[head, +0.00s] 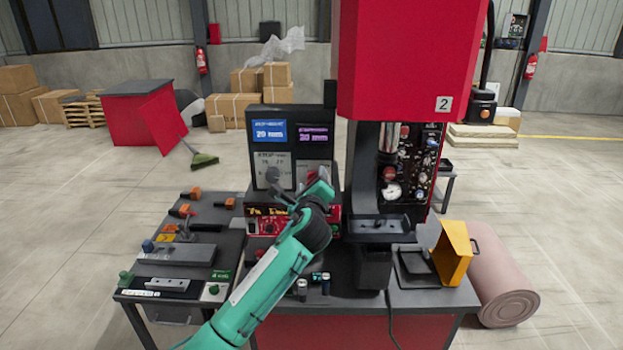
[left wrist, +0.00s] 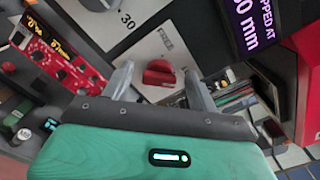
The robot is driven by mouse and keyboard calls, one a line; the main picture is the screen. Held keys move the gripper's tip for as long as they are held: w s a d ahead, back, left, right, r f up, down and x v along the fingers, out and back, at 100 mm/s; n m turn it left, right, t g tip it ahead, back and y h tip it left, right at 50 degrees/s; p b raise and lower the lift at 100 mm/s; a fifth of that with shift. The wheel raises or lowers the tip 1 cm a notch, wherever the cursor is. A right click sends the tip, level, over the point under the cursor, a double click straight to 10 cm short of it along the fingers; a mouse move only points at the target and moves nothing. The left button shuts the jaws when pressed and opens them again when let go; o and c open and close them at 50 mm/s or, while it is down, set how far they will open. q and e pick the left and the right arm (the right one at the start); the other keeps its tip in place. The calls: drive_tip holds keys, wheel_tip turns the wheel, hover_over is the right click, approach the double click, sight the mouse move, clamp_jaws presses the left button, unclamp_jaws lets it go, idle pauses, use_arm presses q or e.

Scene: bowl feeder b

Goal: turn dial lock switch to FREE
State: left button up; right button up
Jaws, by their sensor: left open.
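The lock switch is a red knob (left wrist: 160,73) on a pale plate (left wrist: 143,50) in the left wrist view. The word FREE is printed on the plate above it. Which marking the knob points to is unclear. My left gripper (left wrist: 158,78) is open, with one finger on each side of the knob; I cannot tell whether they touch it. In the head view my left gripper (head: 308,187) is at the display panel and partly covers the switch's plate. A grey dial (left wrist: 95,5) marked 30 is at the top left of the wrist view. My right gripper is not in view.
A blue screen (head: 270,132) reading 20 mm and a purple screen (head: 314,136) reading 30 mm sit above the plates. The red press (head: 410,60) stands close on the right.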

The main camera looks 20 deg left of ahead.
use_arm(q)
drive_tip(key=shift+w, duration=0.1)
drive_tip(key=shift+c, duration=0.6)
drive_tip(key=c, duration=0.9)
drive_tip(key=shift+o, duration=0.2)
drive_tip(key=shift+f+n+b, duration=0.2)
drive_tip(key=shift+n+b, duration=1.5)
drive_tip(key=shift+n, duration=1.3)
drive_tip(key=shift+f+n+b, duration=0.2)
drive_tip(key=shift+n+b, duration=1.5)
drive_tip(key=shift+n, duration=1.3)
drive_tip(key=shift+f+n+b, duration=0.2)
drive_tip(key=shift+n+b, duration=1.5)
drive_tip(key=shift+n, duration=1.3)
